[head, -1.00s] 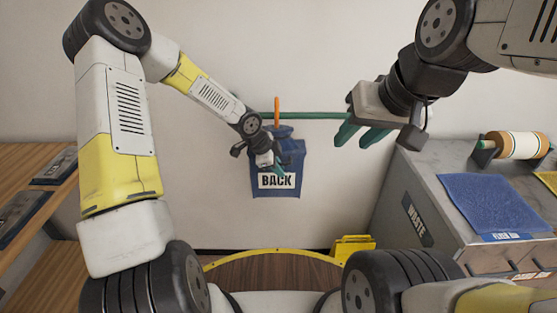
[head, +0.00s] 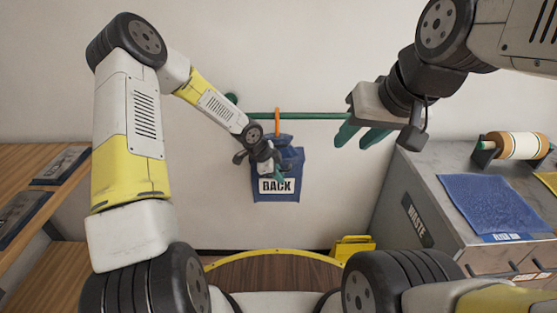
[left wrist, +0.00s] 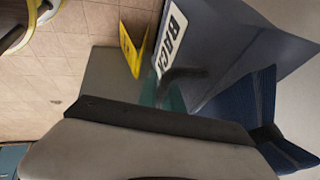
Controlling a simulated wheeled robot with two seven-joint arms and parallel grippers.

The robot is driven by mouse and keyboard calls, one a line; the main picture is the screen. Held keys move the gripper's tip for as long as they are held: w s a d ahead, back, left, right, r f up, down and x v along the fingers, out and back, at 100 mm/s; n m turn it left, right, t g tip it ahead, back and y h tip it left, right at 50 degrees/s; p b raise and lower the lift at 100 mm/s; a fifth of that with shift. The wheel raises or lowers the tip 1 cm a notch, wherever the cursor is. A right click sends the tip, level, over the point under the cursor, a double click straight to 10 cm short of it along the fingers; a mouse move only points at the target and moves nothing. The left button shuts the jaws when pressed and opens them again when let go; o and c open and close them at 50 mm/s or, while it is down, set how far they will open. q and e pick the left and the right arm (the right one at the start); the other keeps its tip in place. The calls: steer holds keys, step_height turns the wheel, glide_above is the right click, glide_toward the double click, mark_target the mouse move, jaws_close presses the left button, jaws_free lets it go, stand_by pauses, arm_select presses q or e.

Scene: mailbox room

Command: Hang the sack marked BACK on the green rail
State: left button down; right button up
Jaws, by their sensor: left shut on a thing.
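The blue sack (head: 290,189) has a white label marked BACK and an orange hook (head: 277,120) at its top. It hangs upright against the wall side, below the green rail (head: 320,116). The hook crosses the rail in the head view; I cannot tell whether it rests on it. My left gripper (head: 278,170) is shut on the sack at its upper front, and covers part of it. The sack also shows in the left wrist view (left wrist: 235,50), label sideways. My right gripper (head: 361,134) is open and empty, in front of the rail's right end.
A grey counter (head: 420,182) marked WASTE stands at the right with a blue mat (head: 488,203) and a paper roll (head: 518,145). A wooden shelf (head: 65,210) is at the left. A yellow object (head: 352,247) stands on the floor below. The wall around the rail is bare.

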arm_select(q)
steer(key=c, duration=1.4)
jaws_free()
steer(key=s+a+r+n+y, duration=0.1)
steer(key=s+a+r+n, duration=0.2)
steer(key=s+a+r, duration=0.35)
steer(key=s+a+r+n+t+y, duration=0.1)
steer(key=s+a+r+n+y, duration=0.15)
steer(key=r, duration=0.75)
steer(key=s+a+r+n+y, duration=0.1)
steer(key=s+a+r+n, duration=0.35)
steer(key=r, duration=0.45)
steer(key=s+r+n+t+h, duration=0.1)
steer(key=s+r+n, duration=0.3)
steer(key=s, duration=0.3)
steer(key=s+a+r+n+t+h, duration=0.1)
steer(key=s+r+n, duration=0.2)
steer(key=s, duration=0.5)
steer(key=shift+s+a+r+n, duration=0.15)
steer(key=shift+s+r+n, duration=0.2)
steer(key=shift+r, duration=0.25)
